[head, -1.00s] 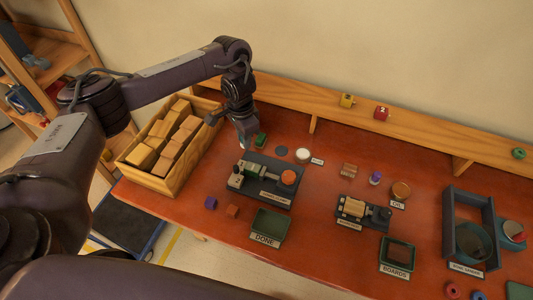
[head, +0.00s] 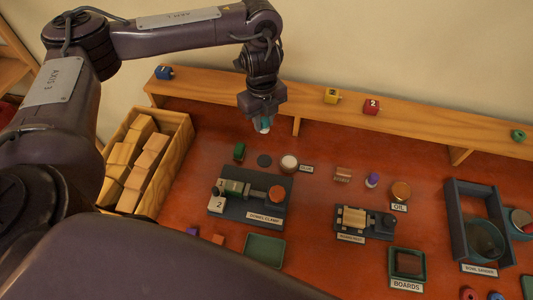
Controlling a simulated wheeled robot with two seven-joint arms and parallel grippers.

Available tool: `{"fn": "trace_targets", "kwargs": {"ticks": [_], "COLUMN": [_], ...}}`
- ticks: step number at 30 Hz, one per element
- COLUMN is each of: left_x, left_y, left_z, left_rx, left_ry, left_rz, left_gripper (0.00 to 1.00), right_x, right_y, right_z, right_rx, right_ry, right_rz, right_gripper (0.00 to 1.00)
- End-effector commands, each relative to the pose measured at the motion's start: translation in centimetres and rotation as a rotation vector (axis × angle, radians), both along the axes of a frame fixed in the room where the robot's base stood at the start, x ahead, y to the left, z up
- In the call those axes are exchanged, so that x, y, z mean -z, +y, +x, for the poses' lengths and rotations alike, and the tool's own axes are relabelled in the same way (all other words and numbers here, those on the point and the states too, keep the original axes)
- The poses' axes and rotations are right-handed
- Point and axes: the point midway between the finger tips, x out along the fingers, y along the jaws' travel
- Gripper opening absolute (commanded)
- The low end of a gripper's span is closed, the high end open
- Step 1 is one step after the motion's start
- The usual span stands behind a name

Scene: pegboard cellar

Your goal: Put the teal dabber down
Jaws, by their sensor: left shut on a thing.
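My left gripper (head: 262,115) points down, shut on the teal dabber (head: 264,126), which shows a pale lower end. It hangs in front of the wooden ledge, above the back of the red table (head: 330,213). In the picture, a dark round disc (head: 264,160) and a round pot with a pale top (head: 289,163) lie below it. The jaws cover most of the dabber. My right gripper is not in view.
A green block (head: 239,152) stands left of the disc. A clamp fixture (head: 250,208) is in front. A crate of wooden blocks (head: 180,150) is at left. The ledge (head: 420,122) runs along the back. An oil pot (head: 401,191) stands right.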

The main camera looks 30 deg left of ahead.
Motion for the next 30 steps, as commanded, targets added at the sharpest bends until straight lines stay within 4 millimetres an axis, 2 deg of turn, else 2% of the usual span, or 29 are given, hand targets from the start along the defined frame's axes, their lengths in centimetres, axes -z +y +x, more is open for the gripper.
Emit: {"fn": "trace_targets", "kwargs": {"ticks": [1,6,12,17,24,30], "left_x": [1.9,6.3,10.3,11.4,14.8,15.0], "left_y": [0.0,0.0,0.0,0.0,0.0,0.0], "left_z": [-0.2,-0.2,-0.1,0.0,0.0,0.1], "left_rx": [-0.004,-0.004,-0.005,-0.003,-0.006,-0.003], "left_ry": [0.009,0.007,0.003,-0.001,0.001,-0.002], "left_rz": [-0.002,-0.002,-0.001,-0.001,-0.002,0.0], "left_gripper": [0.0,0.0,0.0,0.0,0.0,0.0], "right_x": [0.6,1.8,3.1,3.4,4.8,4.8], "right_y": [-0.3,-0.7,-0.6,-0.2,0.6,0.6], "right_z": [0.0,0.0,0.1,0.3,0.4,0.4], "right_rx": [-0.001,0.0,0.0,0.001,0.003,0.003], "right_ry": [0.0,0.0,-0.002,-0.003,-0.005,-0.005], "right_rz": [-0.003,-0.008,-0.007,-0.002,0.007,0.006], "right_gripper": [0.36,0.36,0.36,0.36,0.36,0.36]}}
